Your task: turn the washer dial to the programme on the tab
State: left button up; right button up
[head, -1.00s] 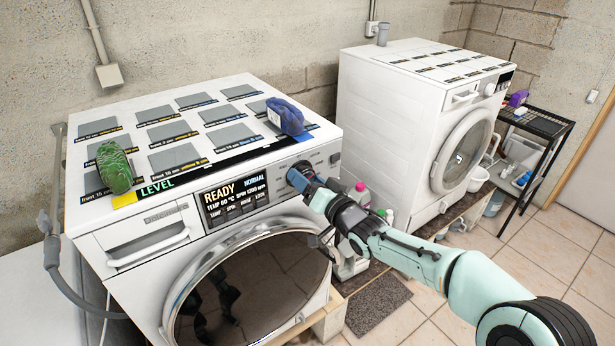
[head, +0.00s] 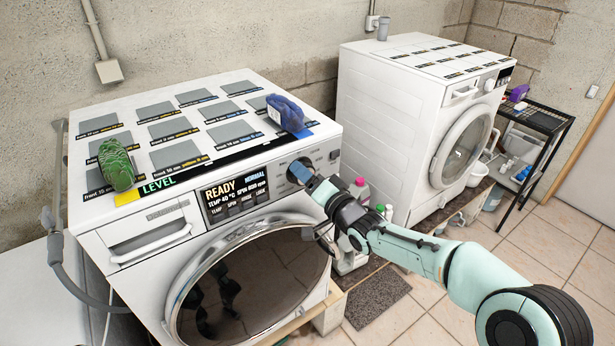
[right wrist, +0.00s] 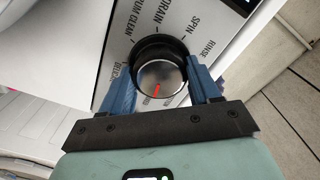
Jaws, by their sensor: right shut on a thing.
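The near white washer (head: 120,290) has a display (head: 235,194) that reads READY, NORMAL, temp 40 °C and a spin speed that looks like 800 rpm. My right gripper (head: 303,172) is at its panel, shut on the dial. In the right wrist view, the dial (right wrist: 158,76) is a round metal-faced knob with a black rim, between two blue fingers. Its red pointer line points down toward the gripper, slightly left. Printed labels around it include SPIN, RINSE, DRAIN and DRUM CLEAN; those near the pointer are partly hidden. I cannot identify the tab. My left gripper is not in view.
A green bundle (head: 116,165) and a blue one (head: 285,113) with a white tag lie on the washer top, among grey labelled patches. A second white machine (head: 385,130) stands right, beside a black rack (head: 540,120). Bottles (head: 360,190) stand between the machines.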

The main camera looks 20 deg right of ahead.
jog(key=o, duration=1)
jog(key=shift+o, duration=0.2)
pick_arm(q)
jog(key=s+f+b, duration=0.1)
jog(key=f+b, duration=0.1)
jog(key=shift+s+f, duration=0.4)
pick_arm(e)
jog(key=v, duration=1.3)
jog(key=shift+s, duration=0.2)
jog(key=shift+r, duration=0.1)
